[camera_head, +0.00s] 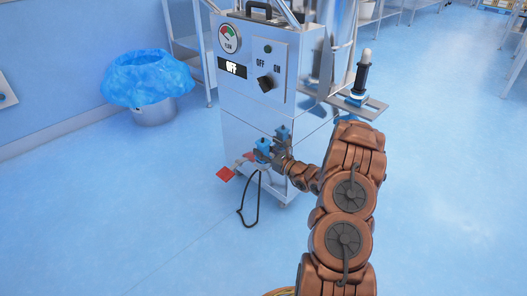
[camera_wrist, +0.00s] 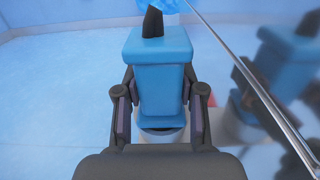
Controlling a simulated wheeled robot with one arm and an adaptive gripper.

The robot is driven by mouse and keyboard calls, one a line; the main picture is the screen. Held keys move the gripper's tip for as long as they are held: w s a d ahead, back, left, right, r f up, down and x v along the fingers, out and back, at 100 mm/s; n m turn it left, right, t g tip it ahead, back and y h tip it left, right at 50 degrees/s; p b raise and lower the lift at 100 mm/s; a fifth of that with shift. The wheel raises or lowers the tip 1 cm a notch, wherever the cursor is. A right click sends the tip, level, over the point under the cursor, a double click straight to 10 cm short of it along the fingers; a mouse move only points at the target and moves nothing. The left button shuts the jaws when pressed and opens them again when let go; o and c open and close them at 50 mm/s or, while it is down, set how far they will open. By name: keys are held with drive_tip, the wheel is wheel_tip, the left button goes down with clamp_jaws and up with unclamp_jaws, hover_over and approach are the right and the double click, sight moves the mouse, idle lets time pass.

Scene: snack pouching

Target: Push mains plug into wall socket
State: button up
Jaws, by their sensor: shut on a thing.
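The blue mains plug (camera_head: 263,147) is beside the lower side of the steel machine. In the wrist view the plug (camera_wrist: 160,65) stands between my two fingers, with a dark cable end (camera_wrist: 152,22) at its top. My gripper (camera_wrist: 161,103) is shut on the plug's sides. A pale round part (camera_wrist: 160,134) shows below the plug; I cannot tell whether they touch. In the head view my gripper (camera_head: 269,155) is small and partly hidden. A pale wall plate (camera_head: 5,92), which looks like the wall socket, is at the left edge, far from the plug.
The steel machine (camera_head: 240,125) has a dial, an OFF display and a knob; its shiny side mirrors the plug. A black cable (camera_head: 247,212) loops to the floor near a red pedal (camera_head: 226,174). A bin with a blue liner (camera_head: 148,80) stands by the wall. The left floor is clear.

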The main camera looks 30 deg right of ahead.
sight(263, 141)
drive_tip(key=c, duration=0.5)
drive_tip(key=shift+r+p, duration=1.75)
drive_tip(key=shift+r, duration=0.8)
idle(1.4)
drive_tip(key=shift+r, duration=0.25)
drive_tip(key=shift+a+r, duration=0.1)
drive_tip(key=shift+r, duration=0.05)
